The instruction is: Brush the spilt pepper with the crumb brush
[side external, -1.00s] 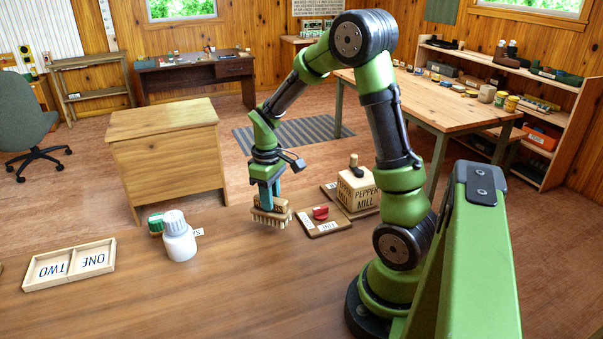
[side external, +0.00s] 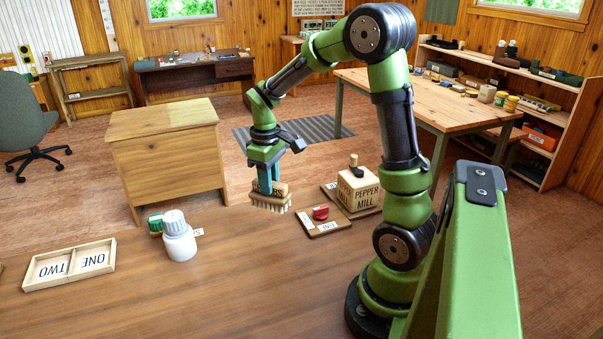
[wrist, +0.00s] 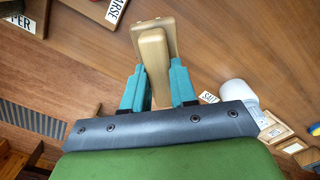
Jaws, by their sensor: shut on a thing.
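The crumb brush (side external: 270,203) has a wooden back and pale bristles pointing down. My gripper (side external: 271,186) is shut on it. In the wrist view my gripper's teal fingers (wrist: 157,72) stand on either side of its wooden handle (wrist: 153,45). The brush is over the far part of the wooden worktop, left of the small board with the red piece. I cannot tell whether its bristles touch the surface. I make out no spilt pepper in either view; any under the brush is hidden.
A pepper mill block (side external: 359,189) and a board with a red piece (side external: 321,213) stand right of the brush. A white bottle (side external: 179,240), a green-lidded jar (side external: 155,224) and a tray marked ONE and TWO (side external: 70,283) are to the left. The front middle worktop is clear.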

